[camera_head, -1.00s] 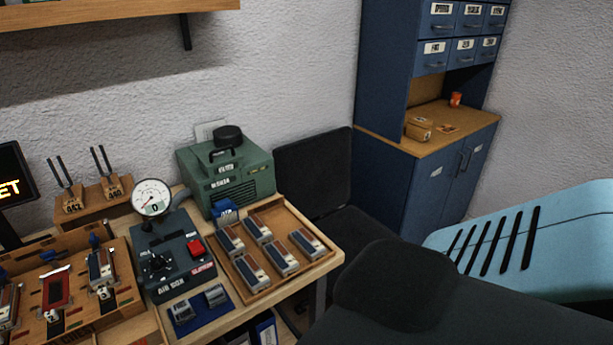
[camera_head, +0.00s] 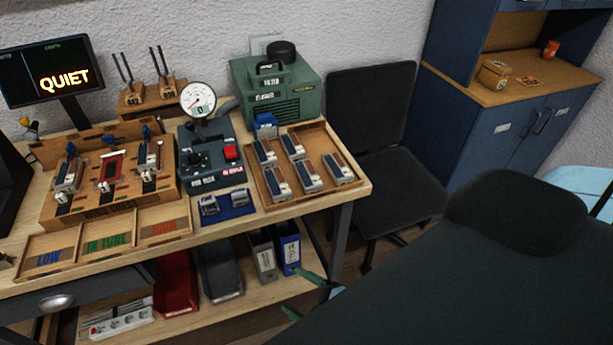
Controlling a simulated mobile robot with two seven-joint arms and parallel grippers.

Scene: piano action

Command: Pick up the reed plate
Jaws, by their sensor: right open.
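Several reed plates, grey blocks with dark and reddish strips, lie in a wooden tray (camera_head: 262,194) at the right end of the bench, one of them at the tray's right side (camera_head: 338,168). Similar pieces sit in the wooden fixture (camera_head: 108,207) at the left, one at its right end (camera_head: 150,157). I cannot tell which one the task means. My right gripper (camera_head: 293,291) is open, below the bench top's front edge, in front of the lower shelf and well apart from the tray. Nothing shows between its fingers. My left gripper is out of view.
A dark box with a dial gauge (camera_head: 198,100) stands left of the tray, and a green filter unit (camera_head: 275,88) behind it. A blue mat (camera_head: 228,214) holds two grey pieces. Sorting bins (camera_head: 105,243) line the front left. A black chair (camera_head: 385,195) stands right of the bench.

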